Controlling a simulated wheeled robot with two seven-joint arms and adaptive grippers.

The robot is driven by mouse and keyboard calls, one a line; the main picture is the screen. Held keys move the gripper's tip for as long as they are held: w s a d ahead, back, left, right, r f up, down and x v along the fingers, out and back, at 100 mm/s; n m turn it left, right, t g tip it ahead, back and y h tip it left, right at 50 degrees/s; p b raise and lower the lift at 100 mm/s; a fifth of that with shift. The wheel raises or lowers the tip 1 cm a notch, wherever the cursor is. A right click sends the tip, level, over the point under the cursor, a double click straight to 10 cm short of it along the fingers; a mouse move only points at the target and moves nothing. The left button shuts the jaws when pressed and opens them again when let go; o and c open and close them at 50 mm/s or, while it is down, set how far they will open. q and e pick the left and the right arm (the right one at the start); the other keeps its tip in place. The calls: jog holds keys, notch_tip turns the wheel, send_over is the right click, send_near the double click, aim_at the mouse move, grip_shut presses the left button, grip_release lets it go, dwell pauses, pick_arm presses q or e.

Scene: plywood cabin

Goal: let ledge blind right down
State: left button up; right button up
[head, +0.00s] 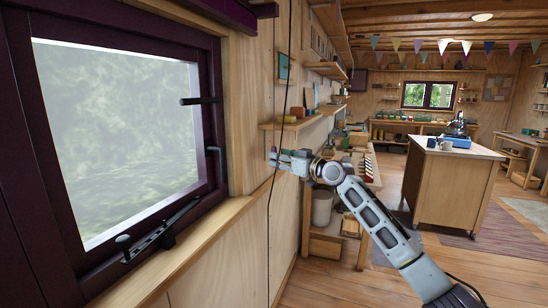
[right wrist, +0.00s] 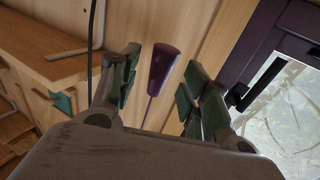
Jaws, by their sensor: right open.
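The ledge blind (head: 222,12) shows as a dark roll or casing along the top of the purple-framed window, and the glass below is uncovered. A dark purple tapered pull (right wrist: 164,66) on a thin cord shows in the right wrist view, between the spread fingers of my right gripper (right wrist: 160,85). The fingers look apart from it on both sides. In the head view my right gripper (head: 276,158) is by the plywood wall, right of the window. The pull is too small there to make out clearly. My left gripper is not in view.
The window (head: 130,130) has a dark handle and a stay on its sill (head: 180,250). A thin black cord (head: 270,205) hangs along the wall near my gripper. A small shelf (head: 290,122) is just above it. Open floor (head: 330,280) lies to the right.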

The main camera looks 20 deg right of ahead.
jog(key=shift+x, duration=1.15)
jog(key=shift+w+a, duration=0.3)
jog(key=shift+w, duration=0.1)
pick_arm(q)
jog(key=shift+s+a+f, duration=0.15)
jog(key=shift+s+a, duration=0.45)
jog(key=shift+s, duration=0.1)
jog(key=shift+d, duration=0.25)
pick_arm(e)
jog(key=shift+c, duration=0.3)
jog(key=c, duration=0.9)
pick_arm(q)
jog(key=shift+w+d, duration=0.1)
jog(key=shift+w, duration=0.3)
pick_arm(e)
grip_shut()
